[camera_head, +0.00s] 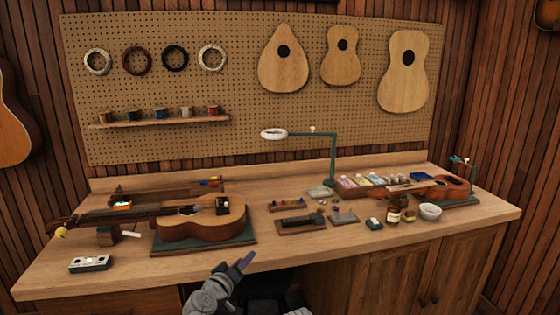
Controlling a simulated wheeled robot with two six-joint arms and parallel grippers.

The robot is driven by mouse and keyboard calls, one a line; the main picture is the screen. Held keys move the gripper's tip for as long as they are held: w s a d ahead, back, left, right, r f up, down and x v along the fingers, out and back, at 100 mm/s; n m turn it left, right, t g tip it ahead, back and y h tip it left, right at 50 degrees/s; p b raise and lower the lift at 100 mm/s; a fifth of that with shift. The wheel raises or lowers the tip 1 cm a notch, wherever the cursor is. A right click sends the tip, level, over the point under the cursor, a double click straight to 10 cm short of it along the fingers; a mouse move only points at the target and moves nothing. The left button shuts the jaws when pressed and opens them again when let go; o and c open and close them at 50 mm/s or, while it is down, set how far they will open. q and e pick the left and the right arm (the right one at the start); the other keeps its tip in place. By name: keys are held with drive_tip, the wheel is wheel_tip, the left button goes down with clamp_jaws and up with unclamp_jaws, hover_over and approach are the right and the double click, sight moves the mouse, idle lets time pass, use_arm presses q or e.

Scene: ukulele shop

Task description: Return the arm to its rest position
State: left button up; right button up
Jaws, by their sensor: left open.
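My left gripper (236,264) shows at the bottom centre, in front of the workbench's front edge. It appears small and partly hidden by its own grey arm links. Its jaws are open and I see nothing held in them. The gripper is apart from the ukulele (203,219), which lies on a dark green mat on the bench, behind and to the left of it. My right gripper is not in view.
The wooden workbench (300,248) spans the view. A green-armed lamp (333,160) stands mid-bench. A small box (90,264) sits front left. The front centre strip is clear.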

use_arm(q)
drive_tip(key=s+d+f+m+g+h+p, duration=0.1)
drive_tip(key=s+d+f+m+g+p, duration=0.2)
drive_tip(key=s+d+f+m+g, duration=0.7)
drive_tip(key=s+a+g+y+p, duration=0.1)
drive_tip(key=s+a+g+y, duration=0.1)
drive_tip(key=s, duration=0.5)
drive_tip(key=s+a+f+n+g+y+p, duration=0.1)
drive_tip(key=s+a+g+y, duration=0.2)
drive_tip(key=s+y, duration=0.2)
drive_tip(key=s, duration=0.3)
drive_tip(key=shift+a+n+p, duration=0.25)
drive_tip(key=shift+n+p, duration=0.05)
drive_tip(key=shift+p, duration=0.05)
drive_tip(key=shift+s, duration=0.1)
